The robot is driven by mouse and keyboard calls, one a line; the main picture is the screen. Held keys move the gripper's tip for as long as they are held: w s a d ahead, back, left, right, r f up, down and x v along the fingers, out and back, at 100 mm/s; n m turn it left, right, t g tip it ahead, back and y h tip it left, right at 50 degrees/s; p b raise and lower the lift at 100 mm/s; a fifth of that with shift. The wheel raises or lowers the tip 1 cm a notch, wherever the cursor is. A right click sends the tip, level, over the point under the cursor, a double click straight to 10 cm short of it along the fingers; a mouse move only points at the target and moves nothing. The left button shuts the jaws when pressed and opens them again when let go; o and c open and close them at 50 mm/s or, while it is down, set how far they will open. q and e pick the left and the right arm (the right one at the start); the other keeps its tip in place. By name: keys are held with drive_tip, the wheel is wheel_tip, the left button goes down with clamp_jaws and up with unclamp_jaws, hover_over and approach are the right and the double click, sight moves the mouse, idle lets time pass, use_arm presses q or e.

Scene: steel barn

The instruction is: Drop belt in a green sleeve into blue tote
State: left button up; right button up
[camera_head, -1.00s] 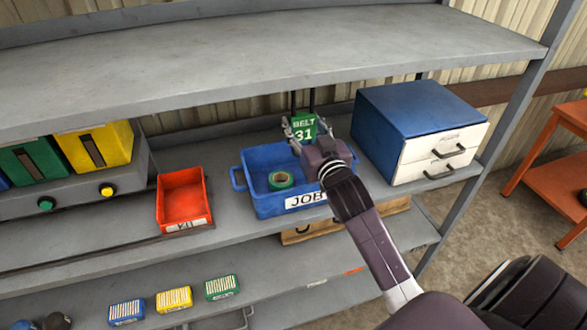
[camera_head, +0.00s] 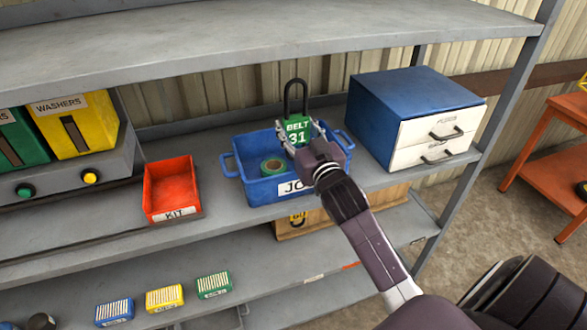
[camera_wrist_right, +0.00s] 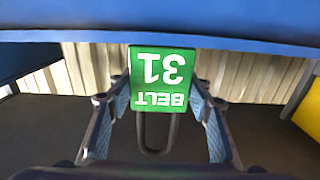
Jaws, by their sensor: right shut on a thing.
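The belt in a green sleeve (camera_head: 297,132) reads "BELT 31", and its black loop (camera_head: 296,88) stands up from the sleeve. My right gripper (camera_head: 301,139) is shut on it and holds it upright over the back right part of the blue tote (camera_head: 258,190). The tote stands on the middle shelf, with a green tape roll (camera_head: 272,167) inside at left. My arm hides part of the tote's front and "JOB" label. In the right wrist view the sleeve (camera_wrist_right: 161,78) shows upside down between the two fingers (camera_wrist_right: 163,118). My left gripper is not in view.
A blue cabinet with white drawers (camera_head: 432,140) stands close right of the tote. A red kit bin (camera_head: 172,190) stands left, with bare shelf between. The upper shelf (camera_head: 250,55) overhangs. Small boxes (camera_head: 165,298) lie on the lower shelf.

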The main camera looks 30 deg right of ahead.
drive_tip(key=o, duration=1.3)
drive_tip(key=shift+w, duration=0.15)
drive_tip(key=shift+v, duration=4.05)
drive_tip(key=shift+a+f, duration=0.1)
